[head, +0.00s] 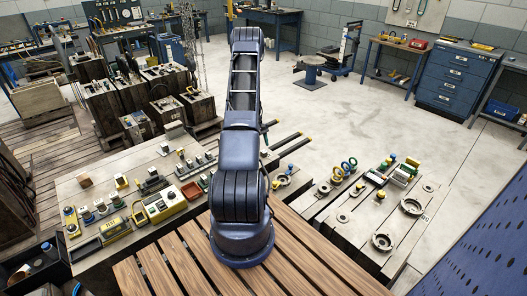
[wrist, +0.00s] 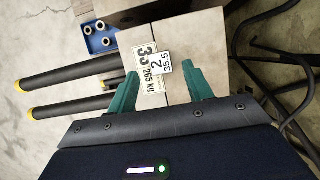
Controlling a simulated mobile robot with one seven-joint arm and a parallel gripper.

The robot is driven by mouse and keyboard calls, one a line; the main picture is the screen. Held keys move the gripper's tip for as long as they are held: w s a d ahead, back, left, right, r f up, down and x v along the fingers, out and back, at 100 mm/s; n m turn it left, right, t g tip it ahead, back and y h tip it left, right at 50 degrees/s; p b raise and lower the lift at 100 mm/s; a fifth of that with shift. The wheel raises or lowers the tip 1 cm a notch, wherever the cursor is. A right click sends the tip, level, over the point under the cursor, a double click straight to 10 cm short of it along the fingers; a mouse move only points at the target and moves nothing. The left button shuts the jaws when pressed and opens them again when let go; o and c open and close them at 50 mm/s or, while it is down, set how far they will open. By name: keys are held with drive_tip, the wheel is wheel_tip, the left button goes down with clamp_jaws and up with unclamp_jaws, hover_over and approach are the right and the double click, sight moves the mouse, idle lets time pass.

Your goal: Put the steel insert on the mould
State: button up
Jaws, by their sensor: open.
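My gripper (wrist: 160,78) shows in the wrist view with two green fingers spread apart and nothing between them. Beyond the fingertips is a pale grey block (wrist: 195,50) with number labels (wrist: 152,68), one reading 265 kg. It may be a mould, but I cannot tell for sure. No piece is clearly recognisable as the steel insert; several small metal parts (head: 155,182) stand on the left pale worktop (head: 95,185) in the head view. In the head view my arm reaches away over the worktops, and its gripper is not visible.
Two dark bars with yellow ends (wrist: 70,72) lie left of the fingers in the wrist view. A blue tray (wrist: 97,40) holds several metal rings. Dark curved rods are at right. In the head view, a right worktop (head: 400,225) holds rings and clamps; open floor (head: 340,110) lies behind.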

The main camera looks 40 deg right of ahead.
drive_tip(key=w+a+r+t, duration=0.15)
drive_tip(key=a+r, duration=0.25)
drive_tip(key=r, duration=0.4)
drive_tip(key=w+a+r+h, duration=0.1)
drive_tip(key=w+a+r, duration=0.2)
drive_tip(key=r, duration=0.5)
drive_tip(key=w+a+r, duration=0.2)
drive_tip(key=a+r, duration=0.2)
drive_tip(key=r, duration=0.5)
drive_tip(key=s+a+r+t, duration=0.2)
drive_tip(key=s+a+r, duration=0.2)
drive_tip(key=a+r, duration=1.2)
drive_tip(key=s+a+r+t, duration=0.3)
drive_tip(key=s+a+r, duration=0.8)
drive_tip(key=a, duration=0.2)
drive_tip(key=s+a+t, duration=0.1)
drive_tip(key=s+a, duration=0.4)
drive_tip(key=s, duration=0.3)
drive_tip(key=s+a+r+t+y, duration=0.1)
drive_tip(key=s+a, duration=0.4)
drive_tip(key=s, duration=0.4)
